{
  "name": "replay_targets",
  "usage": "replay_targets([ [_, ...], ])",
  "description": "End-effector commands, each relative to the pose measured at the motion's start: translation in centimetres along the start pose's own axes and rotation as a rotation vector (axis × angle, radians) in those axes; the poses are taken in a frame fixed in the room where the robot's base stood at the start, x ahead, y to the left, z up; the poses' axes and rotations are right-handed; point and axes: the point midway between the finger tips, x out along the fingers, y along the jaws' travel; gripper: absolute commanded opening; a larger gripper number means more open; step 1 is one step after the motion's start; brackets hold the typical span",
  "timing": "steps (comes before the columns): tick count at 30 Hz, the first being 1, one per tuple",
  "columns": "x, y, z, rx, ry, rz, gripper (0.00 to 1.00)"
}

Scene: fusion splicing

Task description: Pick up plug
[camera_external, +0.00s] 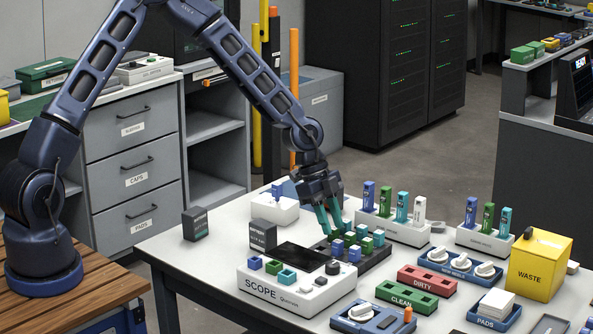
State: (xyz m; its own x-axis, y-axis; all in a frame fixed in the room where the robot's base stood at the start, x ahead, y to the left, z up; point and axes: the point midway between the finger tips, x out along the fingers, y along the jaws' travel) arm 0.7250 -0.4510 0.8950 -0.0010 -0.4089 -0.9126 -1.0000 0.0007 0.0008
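My gripper (334,232) points down over the dark tray (372,262) with its teal fingers parted. The fingertips are at the back left part of the tray. Several small plugs stand in the tray, among them a blue plug (350,239), a green plug (362,231) and a teal plug (378,238). The fingers hide part of the back left of the tray, and whether a plug stands between them is too small to tell.
The white SCOPE unit (297,291) stands just in front of the tray. White racks with upright coloured sticks (393,228) stand behind it. The red DIRTY holder (427,281), green CLEAN holder (408,297) and yellow WASTE box (539,265) are to the right.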

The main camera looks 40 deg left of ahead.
Motion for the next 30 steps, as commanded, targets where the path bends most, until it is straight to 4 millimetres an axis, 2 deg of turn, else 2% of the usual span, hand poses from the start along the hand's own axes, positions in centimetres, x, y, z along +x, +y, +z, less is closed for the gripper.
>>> replay_targets([
  [7,1.6,0.0,0.0,0.000,-0.001,0.001,0.31],
  [16,5.4,0.1,0.0,0.000,-0.001,0.001,0.31],
  [24,5.8,0.0,0.0,0.000,-0.001,0.000,0.31],
  [29,5.8,0.0,0.0,0.000,-0.001,-0.001,0.01],
  [30,5.8,0.0,0.0,0.000,-0.001,-0.001,0.00],
])
